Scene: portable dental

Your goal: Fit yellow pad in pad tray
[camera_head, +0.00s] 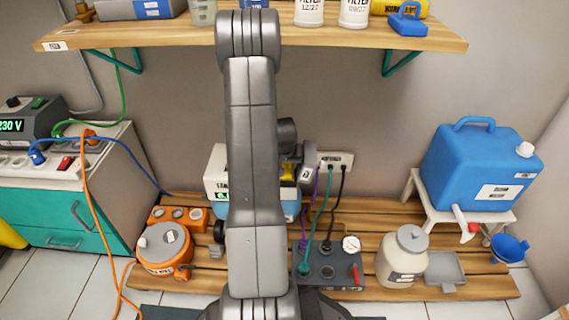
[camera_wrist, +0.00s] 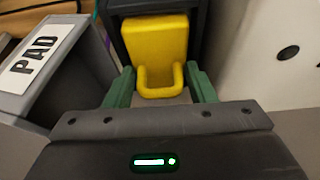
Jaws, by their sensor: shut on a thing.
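The yellow pad (camera_wrist: 155,38) is in the upper middle of the wrist view, with a U-shaped yellow handle facing me. My gripper (camera_wrist: 160,82) has its green fingers on either side of the handle and is shut on it. A dark frame shows around the pad's top and sides; I cannot tell how deep the pad sits in it. A grey tray (camera_wrist: 82,75) labelled PAD is to the left, apart from the pad. In the head view, a small yellow part of the pad (camera_head: 288,172) shows beside my arm, which hides much of this area.
A white and blue unit (camera_head: 216,180) stands behind my arm; a white surface (camera_wrist: 290,75) is close on the right in the wrist view. A dark box (camera_head: 334,275) with cables, an orange canister (camera_head: 164,250) and a beige jar (camera_head: 402,260) stand on the slatted platform. A shelf (camera_head: 340,38) is above.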

